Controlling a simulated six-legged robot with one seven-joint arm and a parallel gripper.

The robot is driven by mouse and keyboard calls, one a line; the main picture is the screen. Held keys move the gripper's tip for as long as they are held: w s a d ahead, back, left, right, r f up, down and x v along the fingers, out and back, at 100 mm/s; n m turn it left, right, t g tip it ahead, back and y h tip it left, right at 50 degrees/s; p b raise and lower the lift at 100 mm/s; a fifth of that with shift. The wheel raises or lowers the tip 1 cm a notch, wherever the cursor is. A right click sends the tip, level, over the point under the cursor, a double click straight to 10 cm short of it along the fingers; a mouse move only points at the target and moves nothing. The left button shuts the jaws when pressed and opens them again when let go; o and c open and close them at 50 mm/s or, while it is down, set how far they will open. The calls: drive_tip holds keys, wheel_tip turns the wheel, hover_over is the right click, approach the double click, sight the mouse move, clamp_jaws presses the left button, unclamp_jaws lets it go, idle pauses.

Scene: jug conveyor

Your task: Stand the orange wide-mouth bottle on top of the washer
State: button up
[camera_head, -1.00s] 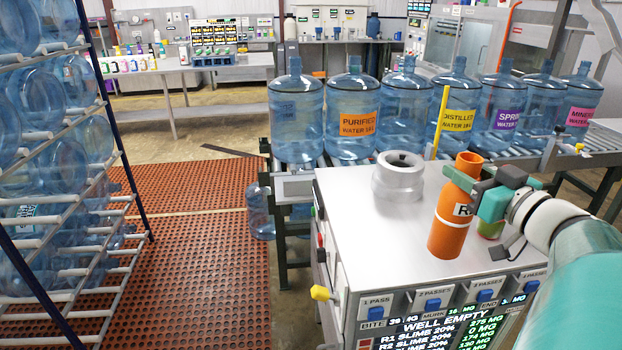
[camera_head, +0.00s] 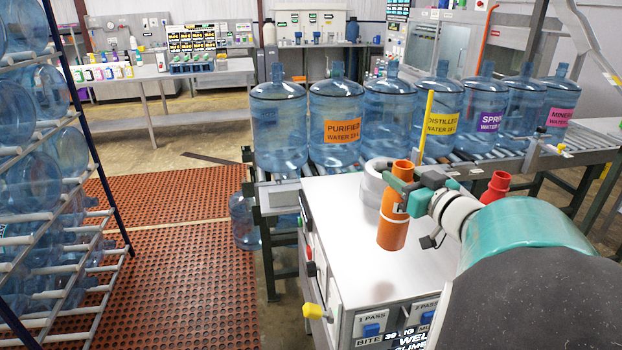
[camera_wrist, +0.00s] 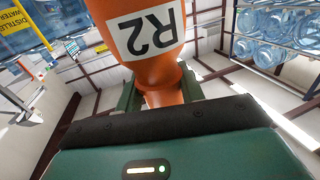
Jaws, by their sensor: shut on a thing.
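The orange wide-mouth bottle (camera_head: 393,229) is upright in the head view, over the top of the washer (camera_head: 338,222). I cannot tell whether its base touches that metal top. My gripper (camera_head: 402,190) is shut on the bottle's upper part, coming from the right. The wrist view shows the bottle (camera_wrist: 152,62) close up between the fingers, with a white R2 label that appears upside down. My gripper (camera_wrist: 160,92) has a finger on each side of the bottle's narrower part. The fingers hide some of the bottle.
A grey ring-shaped fitting (camera_head: 371,181) stands on the washer top, partly behind the bottle. A red bottle (camera_head: 495,186) shows behind my arm. Large blue jugs (camera_head: 335,118) line the conveyor behind. A yellow post (camera_head: 426,127) rises there. The washer's left front top is clear.

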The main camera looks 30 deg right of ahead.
sight(389, 199)
drive_tip(key=w+f, duration=0.1)
drive_tip(key=f, duration=0.1)
drive_tip(key=w+f, duration=0.2)
drive_tip(key=shift+w, duration=0.1)
drive_tip(key=shift+w+f, duration=0.2)
drive_tip(key=shift+f, duration=1.45)
drive_tip(key=shift+s, duration=0.1)
drive_tip(key=o, duration=1.2)
drive_tip(key=shift+f, duration=0.15)
drive_tip(key=shift+o, duration=0.4)
drive_tip(key=shift+s+r, duration=0.2)
drive_tip(key=s, duration=1.1)
drive_tip(key=shift+s+a, duration=0.15)
drive_tip(key=shift+s, duration=0.15)
